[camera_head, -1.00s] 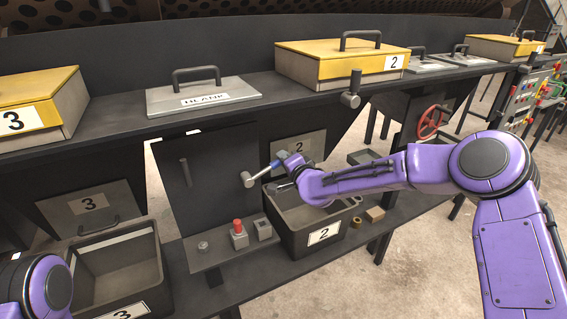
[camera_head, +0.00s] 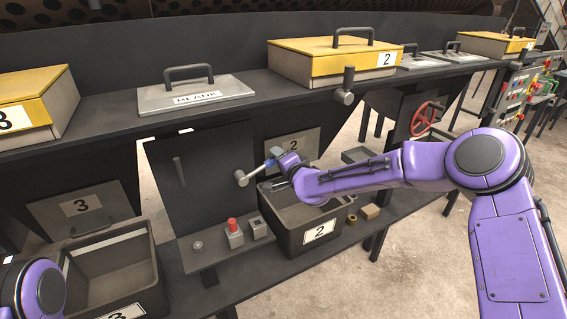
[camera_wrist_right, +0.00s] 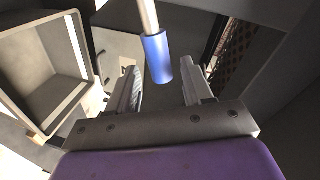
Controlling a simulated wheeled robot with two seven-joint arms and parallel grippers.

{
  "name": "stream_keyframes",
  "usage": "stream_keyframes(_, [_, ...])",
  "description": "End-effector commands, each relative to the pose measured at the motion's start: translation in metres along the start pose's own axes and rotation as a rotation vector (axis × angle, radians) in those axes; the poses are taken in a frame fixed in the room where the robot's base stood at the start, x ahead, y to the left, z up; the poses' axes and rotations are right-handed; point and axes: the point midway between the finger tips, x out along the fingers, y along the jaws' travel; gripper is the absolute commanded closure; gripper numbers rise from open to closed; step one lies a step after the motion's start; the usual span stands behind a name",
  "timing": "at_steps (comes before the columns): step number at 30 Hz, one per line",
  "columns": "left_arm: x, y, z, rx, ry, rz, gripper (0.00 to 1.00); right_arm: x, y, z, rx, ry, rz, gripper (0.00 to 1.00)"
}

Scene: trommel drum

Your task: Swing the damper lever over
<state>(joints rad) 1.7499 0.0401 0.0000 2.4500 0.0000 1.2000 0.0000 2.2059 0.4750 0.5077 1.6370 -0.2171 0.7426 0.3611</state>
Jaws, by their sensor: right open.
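The damper lever (camera_head: 254,172) is a pale metal rod on a round hub on the front of the dark chute. It slants up to the right and ends in a blue grip (camera_head: 271,161). My right gripper (camera_head: 274,173) is at the blue grip. In the right wrist view, the blue grip (camera_wrist_right: 157,58) comes down from the top, between the lines of the two fingers at about their tips. The right gripper (camera_wrist_right: 163,85) is open, with gaps on both sides of the grip. My left gripper is out of view; only part of that arm shows.
A grey bin marked 2 (camera_head: 318,237) stands below my right forearm. Another bin (camera_head: 105,270) is at lower left. A red button (camera_head: 233,230) sits on the small shelf. A black-handled lever (camera_head: 346,86) hangs at the deck edge above. A red handwheel (camera_head: 426,118) is farther right.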

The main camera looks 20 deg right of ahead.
Motion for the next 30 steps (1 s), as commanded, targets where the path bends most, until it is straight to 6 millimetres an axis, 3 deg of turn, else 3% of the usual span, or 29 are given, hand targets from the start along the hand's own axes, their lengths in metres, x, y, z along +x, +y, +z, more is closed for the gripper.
stream_keyframes(12, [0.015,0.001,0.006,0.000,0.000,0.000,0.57,-0.085,0.002,0.000,0.003,0.000,0.000,0.49])
stream_keyframes(15, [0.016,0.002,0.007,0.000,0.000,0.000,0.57,-0.097,0.001,-0.001,0.003,0.000,0.001,0.49])
stream_keyframes(30, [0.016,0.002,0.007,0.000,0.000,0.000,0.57,-0.102,0.001,0.000,0.002,0.000,0.002,0.49])
